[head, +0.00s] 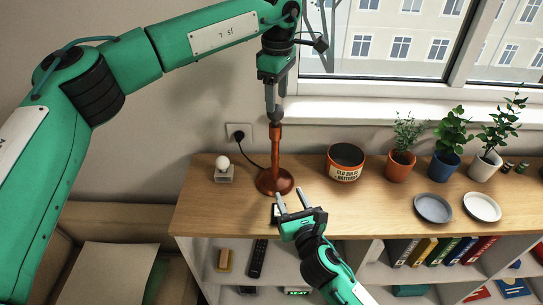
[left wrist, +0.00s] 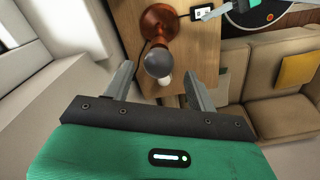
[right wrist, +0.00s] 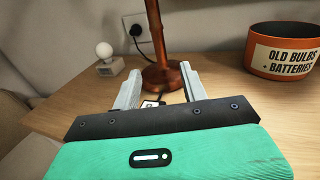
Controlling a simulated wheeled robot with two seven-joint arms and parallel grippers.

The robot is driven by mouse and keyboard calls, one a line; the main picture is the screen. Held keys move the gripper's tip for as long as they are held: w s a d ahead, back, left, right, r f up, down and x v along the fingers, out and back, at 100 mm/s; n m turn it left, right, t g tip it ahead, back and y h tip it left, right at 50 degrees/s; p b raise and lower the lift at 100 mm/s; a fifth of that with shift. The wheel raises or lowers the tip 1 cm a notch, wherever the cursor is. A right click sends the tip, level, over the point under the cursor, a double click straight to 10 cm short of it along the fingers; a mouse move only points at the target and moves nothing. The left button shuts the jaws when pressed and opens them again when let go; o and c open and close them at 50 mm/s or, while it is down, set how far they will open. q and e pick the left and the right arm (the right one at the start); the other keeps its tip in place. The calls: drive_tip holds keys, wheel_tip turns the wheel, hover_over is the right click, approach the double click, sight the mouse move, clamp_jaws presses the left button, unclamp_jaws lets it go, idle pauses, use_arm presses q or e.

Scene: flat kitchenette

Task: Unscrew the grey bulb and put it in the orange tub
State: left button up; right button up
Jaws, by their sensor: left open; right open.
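The lamp (head: 274,181) has a red-brown round base and upright stem on the wooden top. In the left wrist view the grey bulb (left wrist: 158,62) sits at the stem's upper end. My left gripper (head: 272,112) is above the stem, pointing down. Its open fingers (left wrist: 160,68) stand on either side of the bulb, with gaps visible. In the head view the gripper largely hides the bulb. The orange tub (head: 345,170), labelled "OLD BULBS + BATTERIES", stands right of the lamp. My right gripper (head: 292,196) is open and empty in front of the lamp base.
A white bulb (head: 222,163) stands in a small holder left of the lamp. A black cord runs to a wall socket (head: 238,133). Potted plants (head: 400,160) and two plates (head: 433,208) are right of the tub. A small black-and-white box (right wrist: 152,103) lies before the lamp.

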sight(276, 168)
drive_tip(key=x, duration=1.3)
drive_tip(key=shift+w+a+f, duration=0.1)
drive_tip(key=shift+a, duration=0.05)
clamp_jaws()
